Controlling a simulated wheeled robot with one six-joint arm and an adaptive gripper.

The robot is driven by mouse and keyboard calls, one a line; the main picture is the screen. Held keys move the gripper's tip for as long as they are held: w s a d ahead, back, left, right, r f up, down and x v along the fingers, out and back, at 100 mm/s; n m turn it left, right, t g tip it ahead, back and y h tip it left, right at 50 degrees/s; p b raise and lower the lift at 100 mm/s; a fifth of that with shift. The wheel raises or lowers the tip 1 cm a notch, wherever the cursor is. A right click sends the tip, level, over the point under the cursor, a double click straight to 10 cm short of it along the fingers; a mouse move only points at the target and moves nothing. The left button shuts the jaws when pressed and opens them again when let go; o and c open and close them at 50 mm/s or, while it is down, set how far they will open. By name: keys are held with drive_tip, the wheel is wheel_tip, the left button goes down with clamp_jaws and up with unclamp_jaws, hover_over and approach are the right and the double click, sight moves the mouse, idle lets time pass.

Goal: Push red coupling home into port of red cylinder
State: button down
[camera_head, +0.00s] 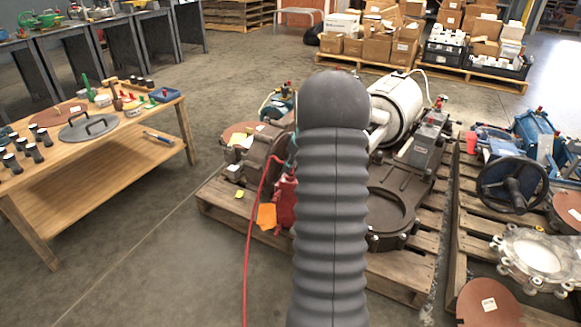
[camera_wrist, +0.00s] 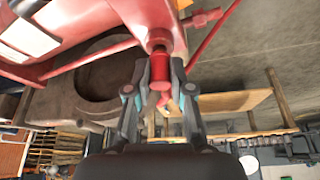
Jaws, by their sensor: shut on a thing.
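The red cylinder (camera_wrist: 95,22) fills the upper left of the wrist view; its port (camera_wrist: 158,38) is at its lower right end. My gripper (camera_wrist: 160,73) has a finger on each side of the red coupling (camera_wrist: 161,67) and is shut on it. The coupling is in line with the port and right up against it; I cannot tell how deep it sits. In the head view, part of the red cylinder (camera_head: 285,204) shows left of my dark arm, which hides the gripper and coupling there.
A red hose (camera_head: 249,235) hangs to the floor beside the pallet (camera_head: 225,200). A large brown casting (camera_head: 400,212) and a white motor (camera_head: 397,105) stand close on the same pallet. A wooden workbench (camera_head: 105,185) is at the left, with free floor between.

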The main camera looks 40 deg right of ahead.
drive_tip(key=shift+f+b, duration=0.4)
drive_tip(key=shift+f, duration=0.2)
idle(0.3)
drive_tip(key=c, duration=0.9)
unclamp_jaws()
drive_tip(key=shift+c, duration=0.2)
drive_tip(key=shift+r, duration=0.1)
drive_tip(key=a+v, duration=0.1)
drive_tip(key=v, duration=1.1)
drive_tip(key=shift+d, duration=0.45)
